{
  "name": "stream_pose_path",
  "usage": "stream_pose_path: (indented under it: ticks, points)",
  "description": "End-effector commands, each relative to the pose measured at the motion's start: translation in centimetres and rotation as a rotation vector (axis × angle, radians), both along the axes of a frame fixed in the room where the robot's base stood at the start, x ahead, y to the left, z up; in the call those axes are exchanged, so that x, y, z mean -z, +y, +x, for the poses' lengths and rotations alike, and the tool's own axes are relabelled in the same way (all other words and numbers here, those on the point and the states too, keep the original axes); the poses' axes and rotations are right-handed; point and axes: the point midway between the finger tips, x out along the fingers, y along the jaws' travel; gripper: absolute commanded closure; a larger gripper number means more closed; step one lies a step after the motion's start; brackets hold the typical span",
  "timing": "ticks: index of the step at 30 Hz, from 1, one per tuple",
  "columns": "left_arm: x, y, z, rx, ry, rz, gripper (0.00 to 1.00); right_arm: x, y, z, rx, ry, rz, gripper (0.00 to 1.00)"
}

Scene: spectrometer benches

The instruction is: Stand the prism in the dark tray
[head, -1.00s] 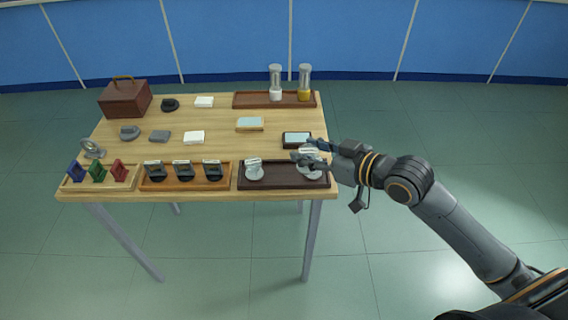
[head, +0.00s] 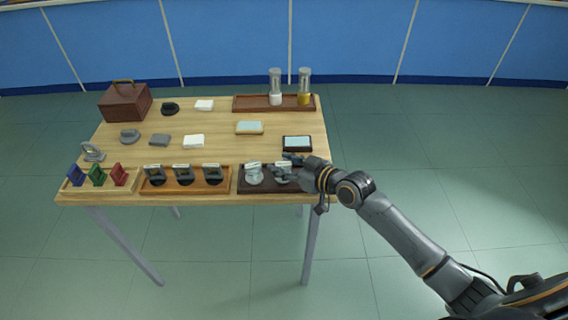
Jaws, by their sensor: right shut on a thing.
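The dark tray (head: 289,187) is at the front right of the table. One pale mounted piece (head: 254,174) stands in its left part. My right gripper (head: 289,169) is shut on a similar pale piece, the prism (head: 281,178), just right of that one. The prism looks upright and is over or in the middle of the tray. I cannot tell whether its base touches the tray floor. My gripper and wrist hide part of the prism and the right part of the tray. My left gripper is not in view.
An orange tray (head: 214,189) with dark mounted pieces and a light tray (head: 75,188) with coloured holders are to the left. A dark-framed pad (head: 297,143) lies just behind my gripper. Two cylinders stand on a brown tray (head: 245,103) at the back. The table's middle is partly clear.

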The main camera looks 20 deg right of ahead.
Motion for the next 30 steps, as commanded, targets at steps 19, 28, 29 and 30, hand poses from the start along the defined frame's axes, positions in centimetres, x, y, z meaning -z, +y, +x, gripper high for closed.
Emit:
stream_pose_path:
  ticks: [19, 28, 29, 30]
  points:
    - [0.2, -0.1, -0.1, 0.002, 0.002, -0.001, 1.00, 0.1, 0.0, 0.0, 0.000, 0.000, 0.001, 0.35]
    - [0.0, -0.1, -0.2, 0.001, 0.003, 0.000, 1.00, -1.0, -1.5, -2.6, -0.001, 0.001, -0.004, 0.35]
    - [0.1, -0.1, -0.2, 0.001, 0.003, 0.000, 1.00, -1.2, -1.8, -3.2, -0.001, 0.002, -0.003, 0.35]
    - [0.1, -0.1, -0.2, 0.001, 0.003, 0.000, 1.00, -1.5, -2.3, -3.9, -0.001, 0.002, -0.005, 0.35]
